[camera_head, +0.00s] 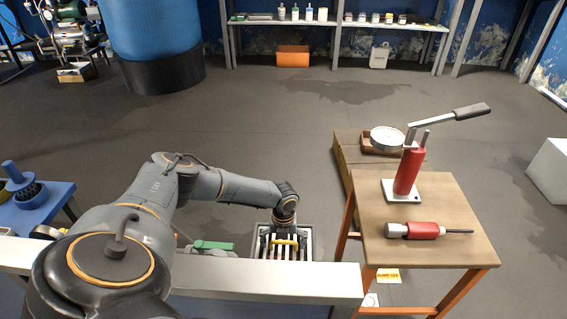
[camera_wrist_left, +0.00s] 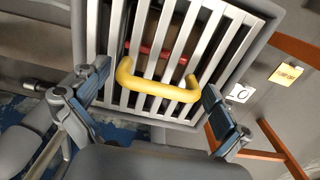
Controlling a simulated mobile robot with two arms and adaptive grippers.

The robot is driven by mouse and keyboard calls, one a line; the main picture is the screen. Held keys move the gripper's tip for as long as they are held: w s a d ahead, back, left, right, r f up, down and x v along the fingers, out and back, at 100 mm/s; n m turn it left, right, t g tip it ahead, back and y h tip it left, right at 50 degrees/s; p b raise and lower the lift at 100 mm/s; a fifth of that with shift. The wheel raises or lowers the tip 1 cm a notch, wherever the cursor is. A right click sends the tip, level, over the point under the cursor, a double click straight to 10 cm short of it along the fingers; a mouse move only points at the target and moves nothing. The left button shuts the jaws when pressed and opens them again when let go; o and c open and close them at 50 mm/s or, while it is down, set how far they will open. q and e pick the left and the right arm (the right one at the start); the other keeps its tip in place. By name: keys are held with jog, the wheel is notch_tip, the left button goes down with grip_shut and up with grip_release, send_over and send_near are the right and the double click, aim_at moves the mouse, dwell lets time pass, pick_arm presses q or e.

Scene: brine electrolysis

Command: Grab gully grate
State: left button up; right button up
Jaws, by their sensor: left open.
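The gully grate (camera_wrist_left: 148,60) is a set of pale metal bars in a grey frame, with a yellow handle (camera_wrist_left: 128,78) standing up from it. In the head view the grate (camera_head: 270,252) lies low, left of the wooden table, partly hidden by my arm and the pale rail. My left gripper (camera_wrist_left: 152,100) is open, one finger on each side of the yellow handle. In the head view the left gripper (camera_head: 283,238) is right over the grate. No contact with the handle shows. Something red shows beneath the bars. My right gripper is not in view.
A wooden table (camera_head: 440,250) with a red lever press (camera_head: 407,172) and a red-handled tool (camera_head: 425,230) stands right of the grate. A pale rail (camera_head: 320,280) crosses in front. A blue bench (camera_head: 35,212) is at the left. The floor behind is open.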

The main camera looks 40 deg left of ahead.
pick_arm(q)
jog(key=shift+r, duration=0.1)
jog(key=c, duration=1.4)
